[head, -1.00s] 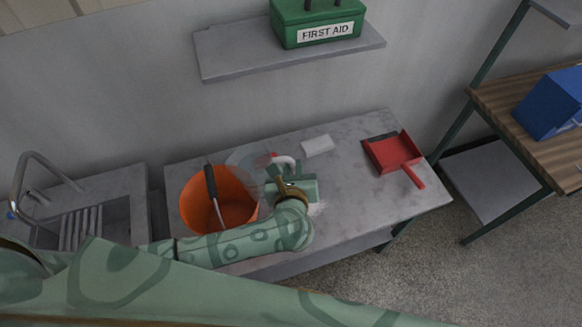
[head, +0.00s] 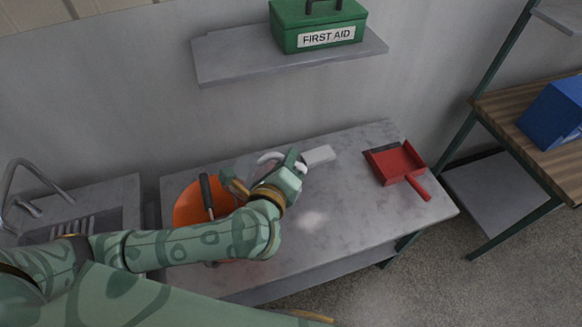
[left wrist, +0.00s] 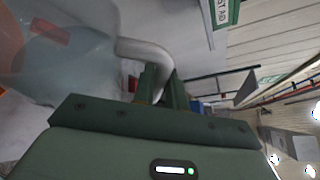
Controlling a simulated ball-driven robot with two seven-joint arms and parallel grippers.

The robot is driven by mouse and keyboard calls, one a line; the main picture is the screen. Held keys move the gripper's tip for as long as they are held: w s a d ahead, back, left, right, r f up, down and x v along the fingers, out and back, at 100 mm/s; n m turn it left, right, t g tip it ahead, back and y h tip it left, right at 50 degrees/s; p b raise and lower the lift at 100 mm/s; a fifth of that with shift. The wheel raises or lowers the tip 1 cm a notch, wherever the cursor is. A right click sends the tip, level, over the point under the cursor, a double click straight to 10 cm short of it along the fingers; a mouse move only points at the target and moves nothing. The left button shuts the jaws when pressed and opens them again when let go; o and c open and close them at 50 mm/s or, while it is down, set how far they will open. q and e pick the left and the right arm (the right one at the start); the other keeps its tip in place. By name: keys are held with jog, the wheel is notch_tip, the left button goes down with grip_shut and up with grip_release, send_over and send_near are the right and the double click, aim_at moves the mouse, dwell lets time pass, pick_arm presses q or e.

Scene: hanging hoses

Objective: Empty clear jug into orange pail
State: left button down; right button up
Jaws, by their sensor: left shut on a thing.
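The orange pail (head: 188,207) stands on the grey bench, partly hidden by my left arm. A dark-handled tool (head: 207,192) stands in it. The clear jug (head: 238,166) is faint in the head view, tilted beside and above the pail's far right rim. In the left wrist view the jug (left wrist: 85,62) fills the left side, with a red patch on its wall and a pale handle (left wrist: 148,50). My left gripper (head: 280,172) is shut on that handle; its fingers (left wrist: 163,78) show there too. I cannot tell what is left in the jug. My right gripper is out of view.
A red dustpan (head: 397,162) lies on the bench's right. A sink (head: 75,215) is at left. A shelf (head: 230,57) with a green first aid box (head: 318,22) hangs above. The bench's front middle is clear.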

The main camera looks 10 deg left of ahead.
aim_at(262, 166)
pick_arm(q)
jog(key=shift+s+a+n+t+h+b, duration=0.25)
jog(key=shift+a+n+t+h+b, duration=0.2)
jog(key=shift+a+n+b, duration=1.05)
jog(key=a+b, duration=0.1)
jog(key=b, duration=0.3)
jog(key=n+t+b, duration=0.1)
jog(key=b, duration=0.2)
jog(key=shift+s+a+f+b, duration=0.35)
jog(key=shift+s+a+f, duration=0.05)
jog(key=a+n+b, duration=0.1)
jog(key=b, duration=0.1)
jog(key=a+n+b, duration=0.1)
jog(key=b, duration=0.1)
jog(key=shift+s+a+f+t+h, duration=0.1)
jog(key=shift+s+a+t+h, duration=0.15)
jog(key=shift+s+t, duration=0.1)
jog(key=shift+a+n+b, duration=0.2)
jog(key=shift+n+b, duration=0.1)
jog(key=shift+s+a+r+n+p, duration=0.2)
jog(key=shift+a+r+n+p, duration=0.15)
jog(key=shift+a, duration=0.25)
jog(key=shift+s+a+r+n+t, duration=0.1)
jog(key=shift+a+r+n+t, duration=0.05)
jog(key=shift+a+n+t, duration=0.15)
jog(key=shift+s+a+r+n+t, duration=0.1)
jog(key=shift+a+n+t, duration=0.1)
jog(key=shift+a+n, duration=0.2)
jog(key=shift+f, duration=0.1)
dwell(1.8)
